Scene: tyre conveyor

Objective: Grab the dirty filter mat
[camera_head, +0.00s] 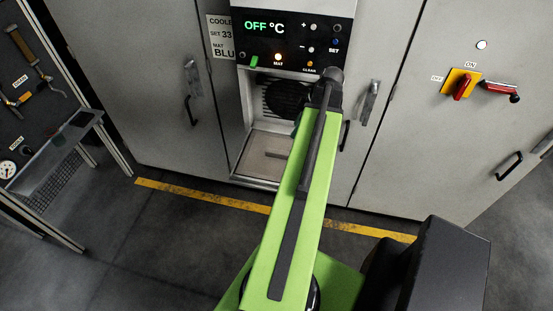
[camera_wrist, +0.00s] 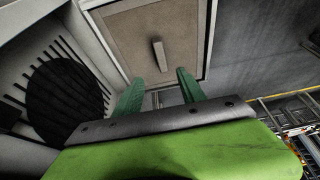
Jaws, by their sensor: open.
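A flat brownish-grey panel (camera_wrist: 130,35), which looks like the dirty filter mat, lies in a pale frame in the wrist view, with a grey bar-shaped grip (camera_wrist: 158,55) on it. In the head view the panel (camera_head: 255,160) lies at the bottom of the cooler opening, partly hidden by my arm. My gripper (camera_wrist: 159,76) is open, its two green fingers apart and nothing between them. The bar shows beyond the gap between the fingertips; its distance from them is hard to judge. In the head view my gripper is mostly hidden behind the arm.
The cooler's black fan grille (camera_wrist: 65,95) is close on the left in the wrist view. The display (camera_head: 290,38) above the opening reads OFF °C. Cabinet doors flank the opening. A red-handled switch (camera_head: 461,84) is at right, a tool board (camera_head: 25,75) at left.

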